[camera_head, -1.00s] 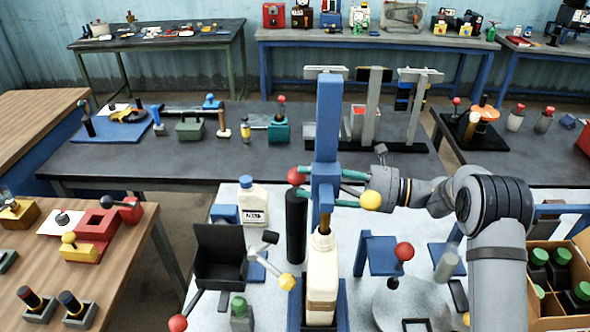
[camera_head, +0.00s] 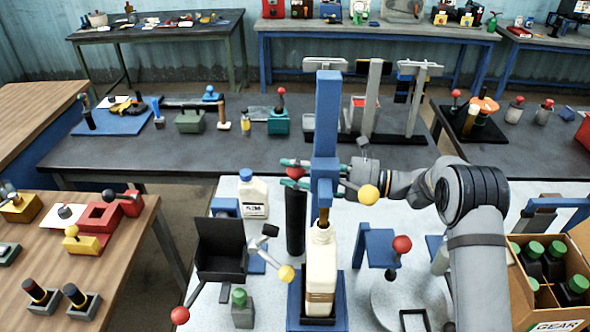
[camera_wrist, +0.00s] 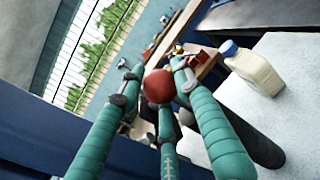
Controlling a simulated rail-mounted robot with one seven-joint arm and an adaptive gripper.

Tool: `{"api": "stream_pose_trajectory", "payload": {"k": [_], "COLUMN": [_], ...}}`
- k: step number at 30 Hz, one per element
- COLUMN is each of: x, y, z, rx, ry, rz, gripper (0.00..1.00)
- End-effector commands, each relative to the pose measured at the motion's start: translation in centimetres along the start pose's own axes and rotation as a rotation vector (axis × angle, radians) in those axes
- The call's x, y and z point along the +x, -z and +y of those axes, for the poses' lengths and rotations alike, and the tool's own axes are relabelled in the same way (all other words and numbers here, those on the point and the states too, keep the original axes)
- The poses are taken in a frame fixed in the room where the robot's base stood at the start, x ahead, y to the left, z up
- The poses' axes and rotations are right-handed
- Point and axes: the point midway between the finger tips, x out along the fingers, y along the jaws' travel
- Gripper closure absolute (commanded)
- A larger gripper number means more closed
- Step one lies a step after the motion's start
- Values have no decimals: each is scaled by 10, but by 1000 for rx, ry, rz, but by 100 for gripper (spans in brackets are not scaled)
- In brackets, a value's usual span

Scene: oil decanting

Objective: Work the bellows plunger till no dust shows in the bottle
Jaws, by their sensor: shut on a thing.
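The bellows plunger shows as a red ball knob (camera_head: 295,172) above a black upright cylinder (camera_head: 296,222), left of a blue column (camera_head: 325,120). My gripper (camera_head: 290,173) reaches past the column from the right, its teal fingers shut around the knob. In the wrist view the red knob (camera_wrist: 158,86) sits between the fingertips (camera_wrist: 155,80). A tall cream bottle (camera_head: 321,262) stands upright below the column in a blue holder (camera_head: 341,300), an amber piece above its mouth. The bottle looks opaque; I cannot tell whether dust shows in it.
A yellow ball (camera_head: 368,195) sticks out right of the column, close to my fingers. A blue-capped white bottle (camera_head: 253,196) stands left of the cylinder. A black open box (camera_head: 220,249) and a red-knobbed lever (camera_head: 402,244) flank the bottle. A carton (camera_head: 560,320) stands right.

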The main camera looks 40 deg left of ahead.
Motion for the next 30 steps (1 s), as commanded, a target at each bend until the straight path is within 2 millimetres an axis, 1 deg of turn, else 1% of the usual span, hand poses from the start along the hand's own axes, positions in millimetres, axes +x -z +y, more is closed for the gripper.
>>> {"api": "stream_pose_trajectory", "payload": {"k": [1,9,18,20,24,30], "x": [0,0,0,0,-1,-1], "y": [-1,-1,-1,2,14,13], "z": [0,0,0,-1,-3,-3], "rx": [0,0,-1,-1,-1,0], "ry": [1,1,2,2,1,1], "rz": [-2,-2,-3,-3,-2,2], "gripper": [84,100,100,100,100,100]}}
